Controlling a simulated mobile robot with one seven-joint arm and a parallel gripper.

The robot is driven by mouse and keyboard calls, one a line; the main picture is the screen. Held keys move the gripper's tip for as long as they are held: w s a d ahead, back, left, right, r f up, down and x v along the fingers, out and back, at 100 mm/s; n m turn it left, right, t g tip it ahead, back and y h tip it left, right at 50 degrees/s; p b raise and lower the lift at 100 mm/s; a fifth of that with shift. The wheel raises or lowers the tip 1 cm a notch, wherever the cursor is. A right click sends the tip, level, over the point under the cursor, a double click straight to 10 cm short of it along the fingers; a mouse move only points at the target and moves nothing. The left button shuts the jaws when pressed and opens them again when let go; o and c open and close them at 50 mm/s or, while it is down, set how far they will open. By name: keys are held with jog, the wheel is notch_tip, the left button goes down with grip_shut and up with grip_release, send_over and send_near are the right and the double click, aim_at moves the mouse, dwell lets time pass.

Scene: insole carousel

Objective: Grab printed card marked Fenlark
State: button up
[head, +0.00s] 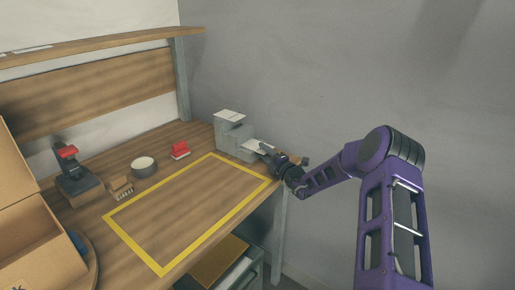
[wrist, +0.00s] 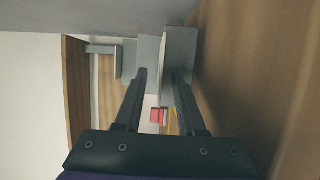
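A grey stepped stand (head: 233,136) is at the back right corner of the bench. One white card (head: 229,114) lies on its upper step and another white card (head: 258,146) on its lower step. Any print is too small to read, so I cannot tell which is marked Fenlark. My gripper (head: 267,152) is at the lower step, close to the right end of that card. In the wrist view my gripper (wrist: 161,72) has its two fingers apart, with the grey stand (wrist: 180,50) ahead of and between them. I cannot tell whether they touch the card.
A yellow outline (head: 187,240) marks a clear area of the bench. Behind it are a red object (head: 180,150), a round pale-topped tin (head: 144,167), a small brown block (head: 121,188) and a dark stamp-like device (head: 72,175). An open cardboard box (head: 35,245) is at left.

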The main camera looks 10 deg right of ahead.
jog(key=shift+w, duration=0.1)
grip_shut()
dwell(0.4)
